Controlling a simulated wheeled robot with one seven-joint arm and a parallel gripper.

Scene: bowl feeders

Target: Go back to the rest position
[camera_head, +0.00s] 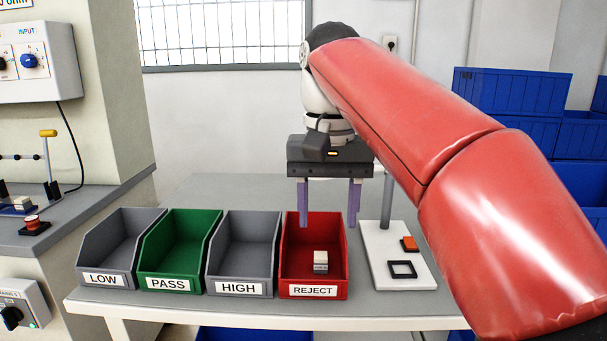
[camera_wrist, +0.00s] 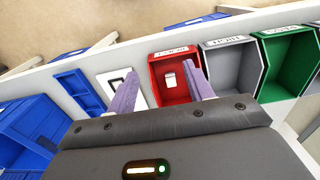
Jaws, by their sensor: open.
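My gripper (camera_head: 329,208) is open and empty, with its two purple fingers pointing down above the red REJECT bin (camera_head: 299,275). In the wrist view my gripper (camera_wrist: 160,82) shows its fingers spread apart. A small whitish block (camera_head: 320,262) lies inside the REJECT bin, apart from the fingers. The same block also shows in the wrist view (camera_wrist: 171,81) inside the red bin (camera_wrist: 160,62). My red arm reaches in from the right.
The LOW bin (camera_head: 92,268), the green PASS bin (camera_head: 157,270) and the HIGH bin (camera_head: 228,275) stand left of REJECT. A white stand (camera_head: 390,240) with a post is to the right. Blue crates (camera_head: 510,95) are stacked at the right. A side counter (camera_head: 85,225) is at left.

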